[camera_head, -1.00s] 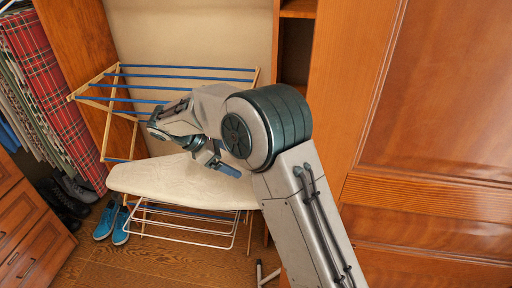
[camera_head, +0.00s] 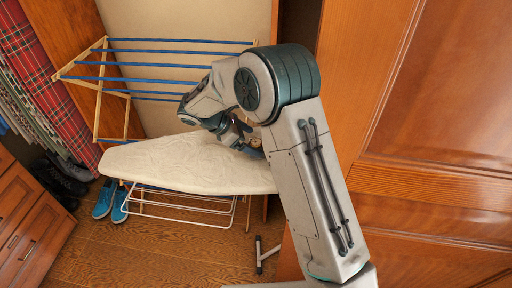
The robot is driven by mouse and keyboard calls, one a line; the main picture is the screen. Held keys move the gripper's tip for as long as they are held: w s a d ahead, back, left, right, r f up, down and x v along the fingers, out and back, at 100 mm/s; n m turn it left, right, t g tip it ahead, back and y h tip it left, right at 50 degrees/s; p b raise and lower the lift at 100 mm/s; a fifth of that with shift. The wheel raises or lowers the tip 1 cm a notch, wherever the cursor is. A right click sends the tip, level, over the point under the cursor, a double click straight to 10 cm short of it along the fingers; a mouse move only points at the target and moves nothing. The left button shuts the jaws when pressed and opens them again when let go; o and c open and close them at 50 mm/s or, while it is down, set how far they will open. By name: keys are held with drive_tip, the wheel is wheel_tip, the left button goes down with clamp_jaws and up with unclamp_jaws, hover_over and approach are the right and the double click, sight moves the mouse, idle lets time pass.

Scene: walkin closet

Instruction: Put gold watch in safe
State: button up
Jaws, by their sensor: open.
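My gripper (camera_head: 243,137) is low over the right part of the ironing board (camera_head: 180,164), partly hidden behind my own arm. Its jaws are open. A small gold-brown patch (camera_head: 256,147) shows beside the gripper at the board's surface, partly covered by my arm. It could be the gold watch, but it is too small and hidden to be sure. No safe can be made out in this view.
A wooden drying rack with blue bars (camera_head: 160,80) stands behind the board. Blue shoes (camera_head: 112,201), drawers (camera_head: 25,235) and hanging clothes (camera_head: 50,65) are at the left. A large wooden panel (camera_head: 430,110) fills the right. Floor (camera_head: 165,255) is clear in front of the board.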

sight(256, 142)
drive_tip(key=p+x, duration=0.1)
drive_tip(key=x, duration=0.3)
drive_tip(key=shift+d+f, duration=0.2)
drive_tip(key=shift+d, duration=0.1)
drive_tip(key=c, duration=1.2)
